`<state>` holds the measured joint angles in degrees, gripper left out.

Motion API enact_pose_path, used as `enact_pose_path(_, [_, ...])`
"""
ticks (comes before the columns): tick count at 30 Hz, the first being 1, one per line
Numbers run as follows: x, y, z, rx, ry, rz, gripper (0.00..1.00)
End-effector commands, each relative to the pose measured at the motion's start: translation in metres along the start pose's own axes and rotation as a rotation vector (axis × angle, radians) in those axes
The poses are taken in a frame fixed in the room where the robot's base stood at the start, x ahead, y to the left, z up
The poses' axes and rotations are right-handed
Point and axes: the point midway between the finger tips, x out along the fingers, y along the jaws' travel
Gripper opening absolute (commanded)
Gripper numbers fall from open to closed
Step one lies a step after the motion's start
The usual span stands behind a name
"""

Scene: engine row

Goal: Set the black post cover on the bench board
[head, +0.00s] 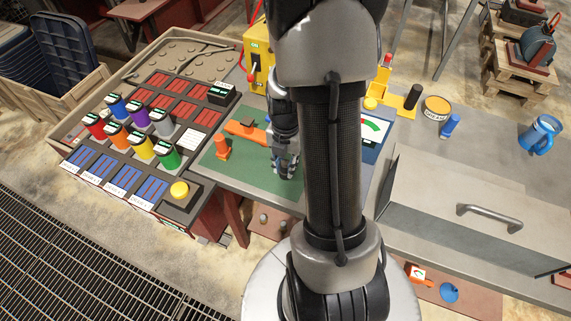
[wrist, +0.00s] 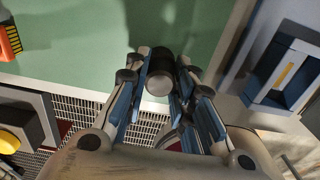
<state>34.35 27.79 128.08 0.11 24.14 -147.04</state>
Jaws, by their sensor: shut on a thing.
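My gripper (wrist: 161,82) is shut on a short dark cylinder with a pale grey end face, which looks like the black post cover (wrist: 160,80). In the head view my gripper (head: 286,172) is low over the front right part of the green bench board (head: 235,180), and my arm hides much around it. The held piece cannot be made out there. In the wrist view the green board (wrist: 70,45) fills the upper middle, and the cover shows against its near edge. Whether the cover touches the board I cannot tell.
Left stands a console with coloured canisters (head: 140,144) and a yellow button (head: 180,189). A yellow stand with a black post (head: 412,97) is at the right. A grey lidded box (head: 480,205) is front right.

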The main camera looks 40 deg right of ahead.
Motion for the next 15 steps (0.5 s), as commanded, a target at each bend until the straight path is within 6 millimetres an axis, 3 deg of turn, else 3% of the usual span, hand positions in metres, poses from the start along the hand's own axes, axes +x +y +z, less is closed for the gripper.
enact_pose_path(8, [0.0032,0.0001,0.0002,0.000,0.000,0.000,0.00])
enact_pose_path(9, [0.0025,0.0001,0.0002,0.000,0.000,0.000,0.25])
enact_pose_path(15, [0.0020,0.0001,0.0001,0.000,0.000,0.000,0.38])
